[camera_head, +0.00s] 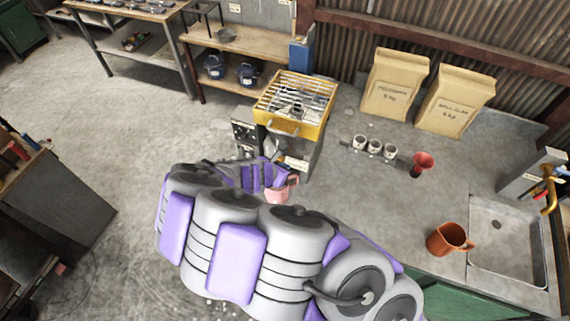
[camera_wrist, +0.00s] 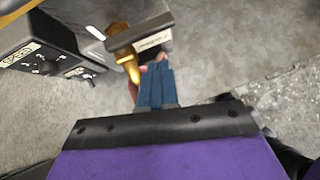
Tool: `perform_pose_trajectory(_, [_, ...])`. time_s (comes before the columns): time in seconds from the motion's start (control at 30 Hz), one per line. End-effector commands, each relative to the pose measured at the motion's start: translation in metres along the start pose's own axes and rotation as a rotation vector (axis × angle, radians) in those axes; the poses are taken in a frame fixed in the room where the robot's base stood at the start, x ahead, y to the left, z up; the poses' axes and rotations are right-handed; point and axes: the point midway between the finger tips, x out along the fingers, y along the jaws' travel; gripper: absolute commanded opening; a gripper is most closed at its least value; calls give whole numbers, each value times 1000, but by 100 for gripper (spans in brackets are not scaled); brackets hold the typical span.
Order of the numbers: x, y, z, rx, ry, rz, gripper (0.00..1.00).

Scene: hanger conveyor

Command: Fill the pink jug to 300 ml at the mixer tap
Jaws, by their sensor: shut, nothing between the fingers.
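The pink jug (camera_head: 278,192) shows in the head view behind my arm, below the front of the yellow grid-topped machine (camera_head: 294,103); my arm hides its lower part. In the wrist view only a pinkish sliver of it (camera_wrist: 132,90) shows beside my fingers. A brass spout (camera_wrist: 124,45) on the machine's front sits just above that sliver in the wrist view. My gripper (camera_wrist: 158,68) is shut and empty, its blue fingertips by a grey labelled block (camera_wrist: 152,36) beside the spout. I cannot tell whether they touch it. The jug's water level and scale are not visible.
A control box with dials (camera_head: 245,135) is left of the machine. On the counter are white cups (camera_head: 374,148), a red funnel (camera_head: 421,164), an orange jug (camera_head: 450,239) and paper sacks (camera_head: 395,85). A sink (camera_head: 505,236) with a brass tap (camera_head: 549,190) is at right. Floor is free at left.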

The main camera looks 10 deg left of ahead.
Motion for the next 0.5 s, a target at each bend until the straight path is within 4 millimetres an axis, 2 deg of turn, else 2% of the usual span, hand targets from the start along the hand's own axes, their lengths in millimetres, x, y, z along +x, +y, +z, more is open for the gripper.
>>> perform_pose_trajectory(0.5, [-75, -12, 0, 0, 1, 1, 0])
